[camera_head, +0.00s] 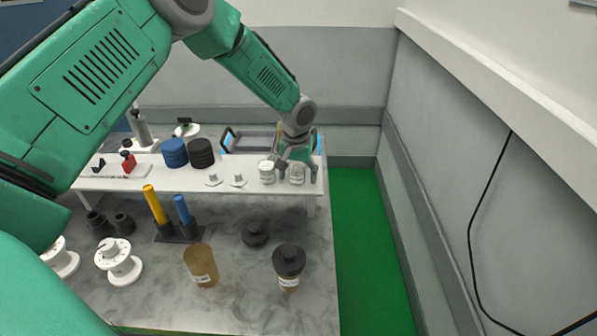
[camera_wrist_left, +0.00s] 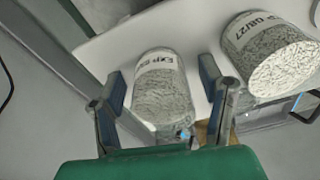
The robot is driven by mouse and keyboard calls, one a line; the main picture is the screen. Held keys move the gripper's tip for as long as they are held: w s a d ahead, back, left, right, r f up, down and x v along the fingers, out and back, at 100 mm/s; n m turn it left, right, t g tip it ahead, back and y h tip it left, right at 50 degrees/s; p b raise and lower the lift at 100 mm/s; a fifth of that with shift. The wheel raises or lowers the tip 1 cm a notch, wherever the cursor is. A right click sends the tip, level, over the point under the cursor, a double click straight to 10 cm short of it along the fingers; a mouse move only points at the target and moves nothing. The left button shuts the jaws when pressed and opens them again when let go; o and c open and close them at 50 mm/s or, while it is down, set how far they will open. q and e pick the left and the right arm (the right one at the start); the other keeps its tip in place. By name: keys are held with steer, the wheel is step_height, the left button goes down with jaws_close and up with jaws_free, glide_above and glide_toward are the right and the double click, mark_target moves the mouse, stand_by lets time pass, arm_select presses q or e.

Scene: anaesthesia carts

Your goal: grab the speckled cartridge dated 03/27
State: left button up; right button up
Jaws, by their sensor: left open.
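Two pale speckled cartridges with white label bands stand side by side near the right end of the white shelf. The right cartridge (camera_head: 297,174) is between the spread fingers of my left gripper (camera_head: 297,172); in the left wrist view this cartridge (camera_wrist_left: 163,95) has a label starting "EXP", its date too blurred to read surely. The left cartridge (camera_head: 267,172) is just outside the fingers; in the left wrist view it (camera_wrist_left: 265,50) reads like "EXP 08/27", though the first digits could be 03. My left gripper (camera_wrist_left: 162,85) is open. My right gripper is not in view.
The white shelf (camera_head: 130,184) also bears blue (camera_head: 174,152) and black (camera_head: 200,153) ribbed stacks and two small white pieces (camera_head: 238,180). Amber jars (camera_head: 201,266), black lids and white spools (camera_head: 118,262) are on the marble top below. A wall is at right.

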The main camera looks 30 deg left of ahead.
arm_select(q)
steer(key=shift+s+a, duration=0.1)
steer(key=shift+a, duration=0.05)
steer(key=shift+a, duration=0.1)
steer(key=c, duration=1.3)
steer(key=shift+d, duration=0.2)
